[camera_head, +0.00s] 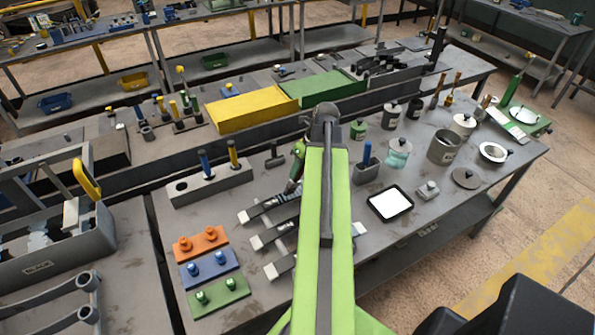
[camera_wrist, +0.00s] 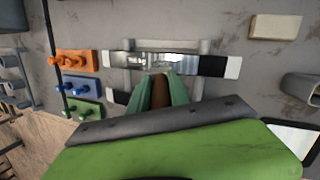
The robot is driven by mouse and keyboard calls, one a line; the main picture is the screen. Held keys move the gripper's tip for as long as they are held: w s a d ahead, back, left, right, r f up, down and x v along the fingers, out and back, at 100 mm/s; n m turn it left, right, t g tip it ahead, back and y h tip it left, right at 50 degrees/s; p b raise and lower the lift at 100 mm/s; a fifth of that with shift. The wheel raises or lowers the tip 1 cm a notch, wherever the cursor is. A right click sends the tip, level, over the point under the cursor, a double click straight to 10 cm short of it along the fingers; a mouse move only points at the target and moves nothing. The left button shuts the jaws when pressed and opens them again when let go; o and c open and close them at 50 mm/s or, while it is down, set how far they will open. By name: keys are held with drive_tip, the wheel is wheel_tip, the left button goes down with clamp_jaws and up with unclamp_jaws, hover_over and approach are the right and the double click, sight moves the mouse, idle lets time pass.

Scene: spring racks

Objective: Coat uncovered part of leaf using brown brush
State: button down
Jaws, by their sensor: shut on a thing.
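My gripper (camera_wrist: 160,95) is shut on a brown brush (camera_wrist: 161,88); its tip points at the near edge of a leaf strip (camera_wrist: 210,66) in the wrist view. I cannot tell whether the brush touches it. This leaf has pale ends, dark stretches and a shiny stretch near the middle. A second leaf (camera_wrist: 117,97) is mostly hidden behind the gripper. In the head view, the far leaf (camera_head: 251,213), middle leaf (camera_head: 258,243) and near leaf (camera_head: 273,270) lie in a row, partly hidden by my arm. The gripper (camera_head: 292,186) is over the far leaf.
Orange (camera_head: 199,244), blue (camera_head: 208,268) and green (camera_head: 217,294) peg plates lie left of the leaves. A grey block (camera_head: 207,186) with blue and yellow handles stands behind. A black-rimmed white tray (camera_head: 390,203), jars and a grey pot (camera_head: 445,147) stand to the right.

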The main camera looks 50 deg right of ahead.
drive_tip(key=shift+f+b, duration=0.5)
drive_tip(key=shift+f, duration=0.1)
drive_tip(key=shift+s+d, duration=1.3)
drive_tip(key=shift+d, duration=1.95)
drive_tip(key=shift+w+a, duration=0.4)
drive_tip(key=shift+a, duration=0.7)
drive_tip(key=shift+w+a, duration=0.45)
drive_tip(key=shift+a, duration=0.65)
drive_tip(key=shift+w+a, duration=0.4)
drive_tip(key=shift+a, duration=0.7)
wheel_tip(320, 180, up, 6)
drive_tip(key=p, duration=0.6)
